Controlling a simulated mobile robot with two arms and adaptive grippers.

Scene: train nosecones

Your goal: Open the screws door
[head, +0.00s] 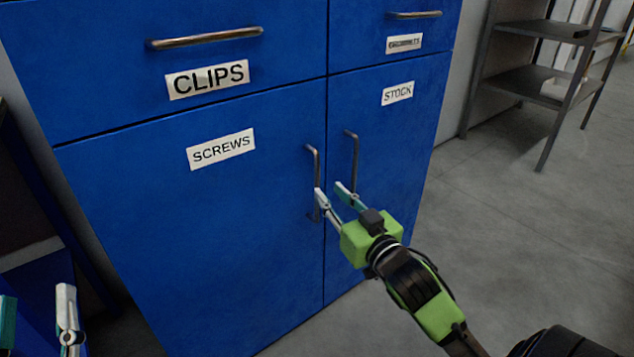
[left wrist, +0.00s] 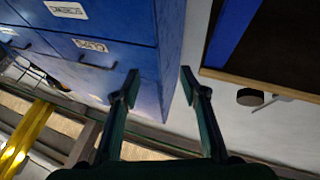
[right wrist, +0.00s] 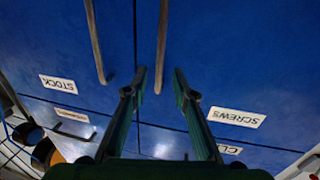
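The blue screws door (head: 210,230) carries a white SCREWS label (head: 221,148) and looks shut, flush with the cabinet front. Its upright grey handle (head: 316,165) is on its right edge; the handle also shows in the right wrist view (right wrist: 161,45). My right gripper (head: 331,190) is open at this handle's lower part. In the right wrist view the handle's end lies between the two parted fingertips; I cannot tell whether they touch it. My left gripper (head: 37,300) is open and empty at the lower left, away from the door; its parted fingers show in the left wrist view (left wrist: 160,82).
The stock door (head: 385,160) has its own upright handle (head: 353,160), close beside the screws handle. Drawers, one labelled CLIPS (head: 208,79), sit above. A grey shelf rack (head: 540,85) stands at the right. The floor (head: 500,220) right of the cabinet is clear.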

